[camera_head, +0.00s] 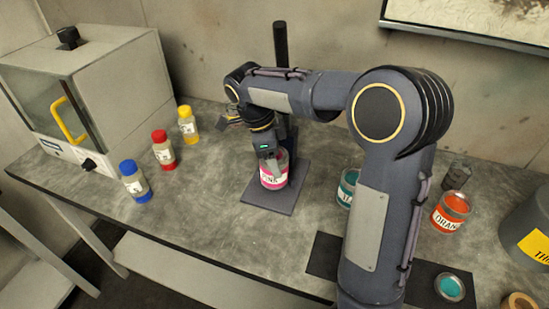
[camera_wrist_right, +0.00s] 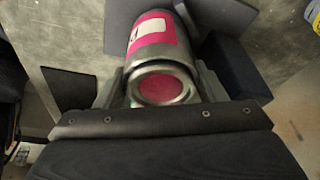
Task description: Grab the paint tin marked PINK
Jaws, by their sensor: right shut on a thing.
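The paint tin marked PINK (camera_head: 273,180) stands on a dark square base plate (camera_head: 262,207) in the middle of the table. It has a pink body with a white label, and its top is partly covered by my right gripper (camera_head: 268,157). In the right wrist view the pink tin (camera_wrist_right: 152,42) sits between the two fingers of my right gripper (camera_wrist_right: 163,88), with its metal rim and pink paint facing the camera. The gripper is shut on the tin. My left gripper is not in view.
A teal tin (camera_head: 347,188) and an orange tin (camera_head: 450,213) stand to the right, the teal one partly behind my arm. Blue (camera_head: 134,181), red (camera_head: 163,150) and yellow (camera_head: 188,125) capped bottles stand left. A dark post (camera_head: 281,45) rises behind the pink tin.

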